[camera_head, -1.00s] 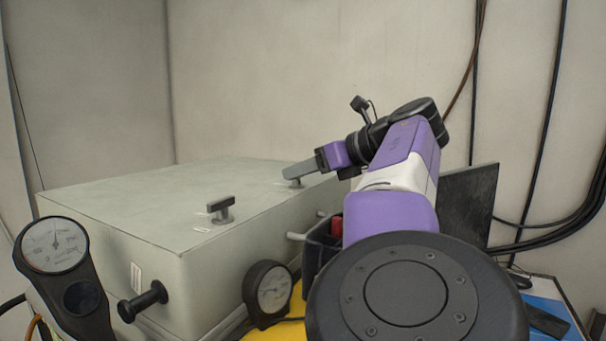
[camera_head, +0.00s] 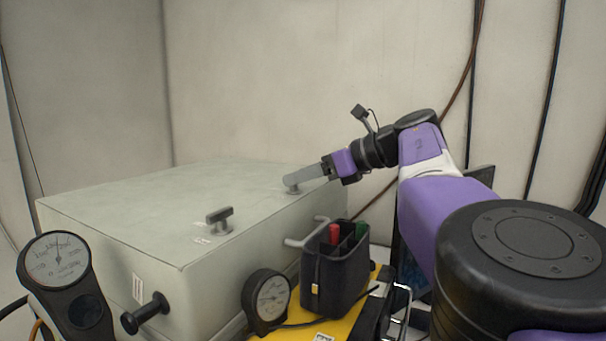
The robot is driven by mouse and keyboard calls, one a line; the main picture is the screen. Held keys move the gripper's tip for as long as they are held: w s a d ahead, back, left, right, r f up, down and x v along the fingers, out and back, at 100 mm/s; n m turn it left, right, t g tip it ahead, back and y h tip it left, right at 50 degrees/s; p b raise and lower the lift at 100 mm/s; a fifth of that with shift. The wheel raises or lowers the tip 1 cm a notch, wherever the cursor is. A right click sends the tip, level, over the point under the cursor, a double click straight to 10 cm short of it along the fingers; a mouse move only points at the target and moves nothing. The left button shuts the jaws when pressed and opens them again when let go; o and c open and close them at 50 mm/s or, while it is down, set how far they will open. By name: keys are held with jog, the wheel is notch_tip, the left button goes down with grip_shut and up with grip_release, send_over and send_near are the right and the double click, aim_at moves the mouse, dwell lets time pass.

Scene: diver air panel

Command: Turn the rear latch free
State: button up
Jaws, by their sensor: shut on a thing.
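The rear latch (camera_head: 292,187) is a small grey turn latch on a round base, on the top of the pale grey-green box (camera_head: 110,205) near its far right edge. My gripper (camera_head: 308,174) reaches in from the right and is shut on the latch's handle; its long grey fingers lie over the handle and hide most of it. The front latch (camera_head: 220,219), a dark grey T-shaped handle, stands on the box top nearer to me and apart from the gripper.
A black caddy (camera_head: 325,285) with red and green items stands right of the box. A round gauge (camera_head: 268,300) sits before it on a yellow surface. Another gauge (camera_head: 58,262) is at the lower left. A black knob (camera_head: 145,314) sticks out of the box front. Cables hang at the right.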

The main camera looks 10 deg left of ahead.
jog(key=shift+f, duration=0.15)
jog(key=o, duration=1.4)
jog(key=shift+c, duration=0.2)
jog(key=b+v, duration=0.2)
jog(key=v, duration=0.5)
jog(key=shift+d+r, duration=0.2)
jog(key=shift+d, duration=0.1)
jog(key=shift+s, duration=0.1)
